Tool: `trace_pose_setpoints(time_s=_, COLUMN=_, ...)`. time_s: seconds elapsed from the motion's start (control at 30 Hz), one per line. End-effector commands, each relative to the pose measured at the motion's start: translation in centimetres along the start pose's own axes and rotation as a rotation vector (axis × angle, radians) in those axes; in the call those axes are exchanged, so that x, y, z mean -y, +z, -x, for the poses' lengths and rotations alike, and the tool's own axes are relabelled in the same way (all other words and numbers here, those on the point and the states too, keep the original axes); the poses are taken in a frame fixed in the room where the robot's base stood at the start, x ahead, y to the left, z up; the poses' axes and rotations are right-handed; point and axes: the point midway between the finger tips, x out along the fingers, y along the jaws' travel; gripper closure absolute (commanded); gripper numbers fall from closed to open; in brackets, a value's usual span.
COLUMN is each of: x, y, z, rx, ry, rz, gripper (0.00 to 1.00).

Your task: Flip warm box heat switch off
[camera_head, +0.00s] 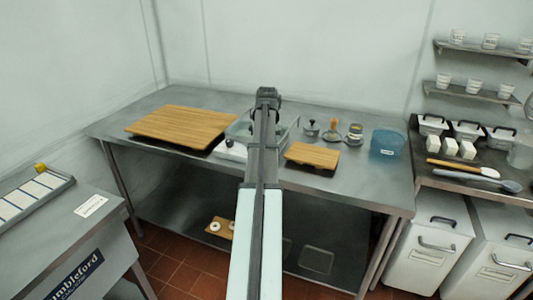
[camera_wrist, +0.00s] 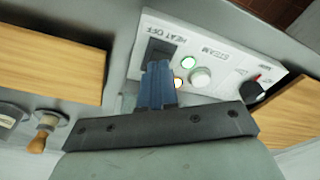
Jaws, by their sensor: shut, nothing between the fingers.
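The warm box's white control panel (camera_wrist: 225,62) fills the upper middle of the wrist view, with the label "HEAT OFF" along its left part. The dark heat switch (camera_wrist: 159,48) sits beside this label. My gripper (camera_wrist: 158,66) is shut and empty, with its blue fingertips right at the switch and covering its lower part. I cannot tell whether they touch it, or which way the switch is tipped. In the head view, the clear warm box (camera_head: 288,132) stands on the steel table, partly behind my arm, with its white panel (camera_head: 231,149) at the front left.
A large wooden board (camera_head: 180,126) lies left of the box, a smaller one (camera_head: 312,155) lies right. A blue tub (camera_head: 387,143) stands further right.

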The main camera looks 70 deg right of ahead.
Motion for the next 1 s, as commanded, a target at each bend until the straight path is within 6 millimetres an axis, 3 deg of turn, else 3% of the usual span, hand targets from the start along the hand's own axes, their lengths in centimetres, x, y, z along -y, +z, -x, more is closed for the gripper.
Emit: trace_pose_setpoints(time_s=1.0, x=0.0, y=0.2, z=-1.2, rx=0.000, ry=0.000, rz=0.000, gripper=1.00)
